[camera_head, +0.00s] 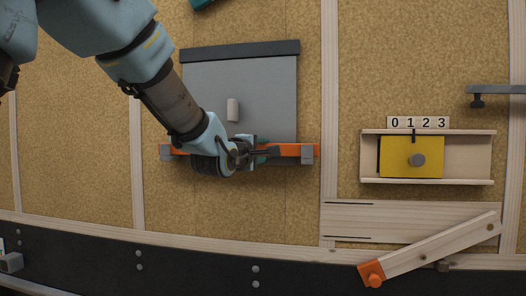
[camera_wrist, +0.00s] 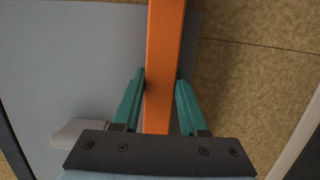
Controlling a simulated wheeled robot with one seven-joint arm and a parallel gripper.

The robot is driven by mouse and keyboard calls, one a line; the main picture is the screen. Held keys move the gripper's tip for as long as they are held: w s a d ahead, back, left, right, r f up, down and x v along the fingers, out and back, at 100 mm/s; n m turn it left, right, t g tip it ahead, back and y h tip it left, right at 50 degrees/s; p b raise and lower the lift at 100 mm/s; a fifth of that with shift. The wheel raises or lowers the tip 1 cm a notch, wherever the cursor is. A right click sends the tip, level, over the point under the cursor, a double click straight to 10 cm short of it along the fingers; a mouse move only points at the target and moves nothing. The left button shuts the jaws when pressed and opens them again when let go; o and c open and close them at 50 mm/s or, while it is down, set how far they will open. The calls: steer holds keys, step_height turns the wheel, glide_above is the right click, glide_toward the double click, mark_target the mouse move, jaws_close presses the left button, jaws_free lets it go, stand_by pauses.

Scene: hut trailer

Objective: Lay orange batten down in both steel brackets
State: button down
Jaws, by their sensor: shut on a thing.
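The orange batten (camera_head: 290,150) runs level across the lower edge of a grey panel (camera_head: 265,95). Its left end is by the left steel bracket (camera_head: 165,153). Its right end passes the right steel bracket (camera_head: 307,154) and sticks out a little beyond it. I cannot tell whether it rests down in either bracket. My gripper (camera_head: 248,152) is shut on the batten near its middle and hides that part. In the wrist view the batten (camera_wrist: 165,50) runs between the teal fingers of my gripper (camera_wrist: 161,84). The brackets are not in the wrist view.
The grey panel has a pale handle (camera_head: 233,110) and a dark top strip (camera_head: 240,50). To the right are a yellow block (camera_head: 399,155) in a wooden track, a number strip (camera_head: 418,122) and a slanted wooden arm (camera_head: 440,246) with an orange end. Wooden battens frame the panelling.

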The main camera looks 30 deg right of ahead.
jaws_free()
stand_by(0.6)
steer(key=shift+s+a, duration=0.2)
steer(key=shift+s, duration=0.05)
steer(key=shift+s+a+f+b, duration=0.2)
steer(key=shift+s+a+b, duration=0.55)
steer(key=shift+s, duration=0.1)
steer(key=shift+a, duration=0.1)
steer(key=s+d+b+v, duration=0.1)
steer(key=v, duration=0.7)
steer(key=shift+s+a+b, duration=0.3)
steer(key=shift+s+b, duration=0.1)
steer(key=shift+s, duration=0.1)
stand_by(0.6)
